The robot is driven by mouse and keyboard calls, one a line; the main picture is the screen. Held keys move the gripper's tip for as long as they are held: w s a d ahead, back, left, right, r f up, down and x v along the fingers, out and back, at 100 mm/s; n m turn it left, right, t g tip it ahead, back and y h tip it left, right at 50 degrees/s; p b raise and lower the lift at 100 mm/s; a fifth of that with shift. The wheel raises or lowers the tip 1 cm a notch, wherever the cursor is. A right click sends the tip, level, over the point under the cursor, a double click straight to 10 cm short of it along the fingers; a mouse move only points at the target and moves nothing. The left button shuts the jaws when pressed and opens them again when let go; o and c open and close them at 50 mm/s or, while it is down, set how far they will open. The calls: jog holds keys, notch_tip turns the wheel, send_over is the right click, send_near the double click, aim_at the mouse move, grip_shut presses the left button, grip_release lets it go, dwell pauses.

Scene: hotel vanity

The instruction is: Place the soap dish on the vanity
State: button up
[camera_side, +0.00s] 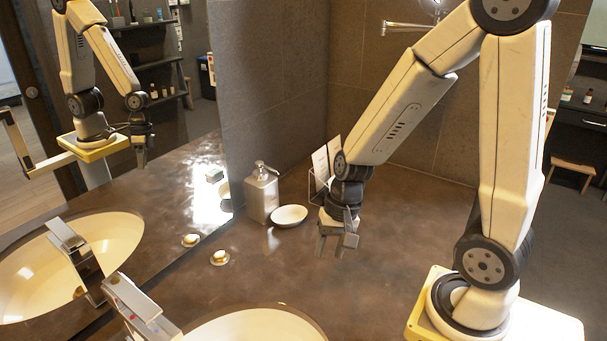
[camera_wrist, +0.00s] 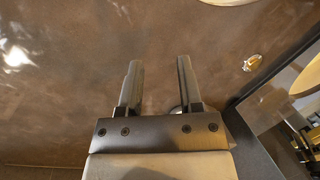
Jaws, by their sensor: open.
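A white, shallow round dish, which looks like the soap dish (camera_side: 289,216), rests on the brown vanity top (camera_side: 285,270) beside a metal pump dispenser. My gripper (camera_side: 337,246) is to the right of the dish, pointing down above the vanity and apart from the dish. Its two fingers are open with nothing between them, as the wrist view (camera_wrist: 158,66) also shows. In the wrist view, a small pale edge behind the right finger may be the dish; most of it is hidden.
The pump dispenser (camera_side: 262,194) stands against the wall. A card holder (camera_side: 319,178) is behind my gripper. A small round item (camera_side: 219,257) sits near the mirror (camera_side: 120,180). The sink (camera_side: 255,325) and faucet (camera_side: 135,305) are in front. The vanity middle is clear.

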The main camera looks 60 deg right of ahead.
jog(key=n+h, duration=0.1)
jog(key=n, duration=0.2)
jog(key=w+a+r+n+t, duration=0.1)
jog(key=n, duration=0.2)
jog(key=r+n+h, duration=0.1)
jog(key=n, duration=0.2)
jog(key=shift+w+a+t+h, duration=0.25)
jog(key=shift+w+t+h, duration=0.05)
jog(key=shift+w, duration=0.05)
